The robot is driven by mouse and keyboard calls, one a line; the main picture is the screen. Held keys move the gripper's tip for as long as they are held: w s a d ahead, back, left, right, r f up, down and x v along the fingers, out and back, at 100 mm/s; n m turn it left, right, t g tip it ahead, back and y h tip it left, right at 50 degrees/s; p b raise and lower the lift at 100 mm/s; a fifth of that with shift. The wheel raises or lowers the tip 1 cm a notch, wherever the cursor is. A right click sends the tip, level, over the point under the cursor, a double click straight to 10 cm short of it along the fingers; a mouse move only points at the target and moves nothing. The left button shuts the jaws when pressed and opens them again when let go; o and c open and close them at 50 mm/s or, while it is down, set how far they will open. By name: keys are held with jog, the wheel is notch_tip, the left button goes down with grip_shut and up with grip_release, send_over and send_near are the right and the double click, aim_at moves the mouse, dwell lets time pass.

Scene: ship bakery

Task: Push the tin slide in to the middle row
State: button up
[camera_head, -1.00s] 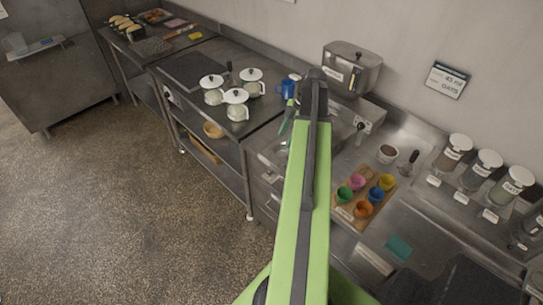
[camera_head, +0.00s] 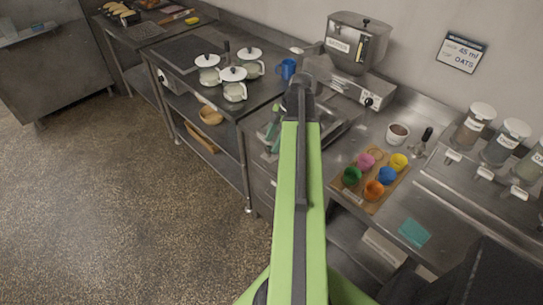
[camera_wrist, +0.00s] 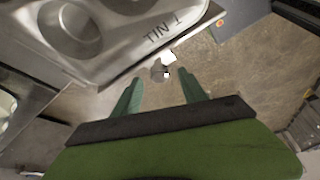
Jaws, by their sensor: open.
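A grey metal tin (camera_wrist: 108,30) marked "TIN 1", with round cups in it, fills the upper left of the wrist view. In the head view the tray-like metal piece (camera_head: 345,127) below the hopper is partly hidden by my arm; I cannot tell its rows. My gripper (camera_wrist: 161,82) is open, its two green fingers apart just off the tin's lettered edge. A small grey and white knob-like part (camera_wrist: 161,68) shows just beyond the fingertips, between them. In the head view my gripper (camera_head: 273,132) is at the left side of the metal piece, half hidden by my arm.
A steel hopper (camera_head: 357,45) stands behind. A wooden board (camera_head: 347,196) with several coloured cups lies to the right. Several lidded jars (camera_head: 233,84) and a blue mug (camera_head: 286,68) stand on the left counter. The floor (camera_head: 110,200) at front left is clear.

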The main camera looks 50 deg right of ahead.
jog(key=b+x, duration=0.1)
jog(key=x, duration=0.1)
jog(key=shift+f, duration=0.4)
jog(key=shift+a+r, duration=0.1)
jog(key=shift+r, duration=0.05)
grip_shut()
dwell(0.8)
